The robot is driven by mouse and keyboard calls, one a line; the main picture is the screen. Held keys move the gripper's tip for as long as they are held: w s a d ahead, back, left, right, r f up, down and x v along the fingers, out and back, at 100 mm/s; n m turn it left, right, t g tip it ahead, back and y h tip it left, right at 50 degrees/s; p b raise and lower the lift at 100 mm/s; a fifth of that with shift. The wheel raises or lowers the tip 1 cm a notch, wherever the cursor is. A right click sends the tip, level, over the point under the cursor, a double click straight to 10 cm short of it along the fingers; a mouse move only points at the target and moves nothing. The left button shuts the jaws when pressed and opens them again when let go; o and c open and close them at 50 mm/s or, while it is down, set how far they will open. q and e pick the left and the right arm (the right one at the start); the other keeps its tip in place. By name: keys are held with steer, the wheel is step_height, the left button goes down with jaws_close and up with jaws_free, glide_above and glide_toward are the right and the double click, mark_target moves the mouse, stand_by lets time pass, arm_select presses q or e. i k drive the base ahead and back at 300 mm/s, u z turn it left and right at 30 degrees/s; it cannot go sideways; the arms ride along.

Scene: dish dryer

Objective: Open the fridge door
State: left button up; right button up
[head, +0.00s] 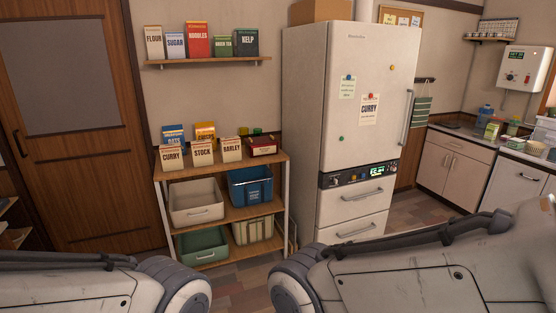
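The fridge (305,110) is tall and off-white and stands right of centre in the head view. Its upper door (375,60) is shut and carries notes and round magnets. A long vertical handle (408,117) runs along the door's right edge. Below the door are a dark control strip (372,172) with a lit green display and two drawers with handles. Only my arm links show at the bottom of the view, well in front of the fridge. Neither of my grippers is in view.
A shelf rack (219,210) with boxes and bins stands just left of the fridge. A wall shelf (208,62) holds more packets. A wooden door (75,130) is at far left, and counter cabinets (455,162) at right. Some tiled floor (425,212) is clear right of the fridge.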

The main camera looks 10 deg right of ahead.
mark_target(370, 95)
steer(key=i, duration=1.4)
steer(key=z, duration=2.3)
steer(key=i, duration=2.2)
steer(key=u, duration=2.1)
